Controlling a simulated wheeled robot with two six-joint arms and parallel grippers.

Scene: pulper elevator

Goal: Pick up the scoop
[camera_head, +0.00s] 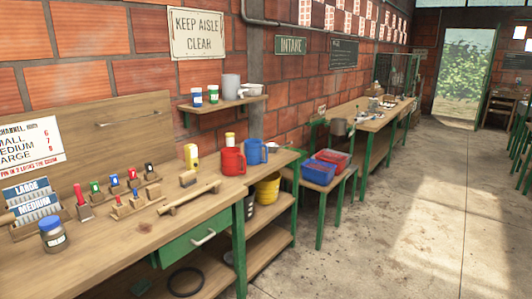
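I cannot clearly make out a scoop in the head view. Small metallic items (374,106) lie further along that bench, too small to identify. Neither of my grippers is in view.
A shelf (222,103) hangs above. Open concrete floor (420,220) lies right.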

